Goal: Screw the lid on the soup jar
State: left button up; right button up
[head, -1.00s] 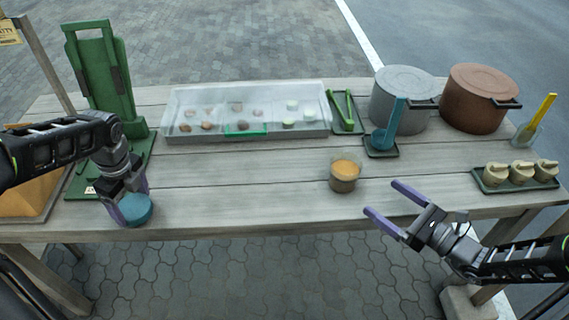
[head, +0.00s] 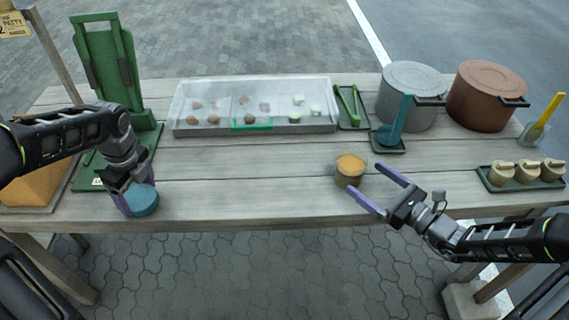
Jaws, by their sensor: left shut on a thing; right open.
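The soup jar (head: 350,173) stands upright on the wooden table, right of the middle, with orange-brown soup showing at its open top. The teal lid (head: 143,200) is at the left front of the table. My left gripper (head: 132,202) is shut on the lid; whether the lid touches the table I cannot tell. My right gripper (head: 368,187) is open and empty. Its two purple fingers point toward the jar from the right, close to it, one fingertip behind and one in front; I see no contact.
A clear case (head: 250,106) of small food pieces lies behind. A green press (head: 108,75) stands at left. Green tongs (head: 350,104), a blue ladle (head: 398,122), a grey pot (head: 409,97) and a brown pot (head: 485,97) stand at back right. A tray (head: 522,183) holds small beige pots. The middle front is clear.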

aim_at(362, 175)
jog(key=shift+a, duration=0.1)
pick_arm(q)
jog(key=shift+r, duration=0.25)
pick_arm(e)
jog(key=x, duration=0.5)
jog(key=shift+c, duration=0.3)
jog(key=c, duration=1.7)
pick_arm(q)
jog(key=shift+r+p, duration=0.35)
jog(key=shift+p, duration=0.25)
pick_arm(e)
notch_tip(362, 175, up, 10)
jog(key=shift+r, duration=0.1)
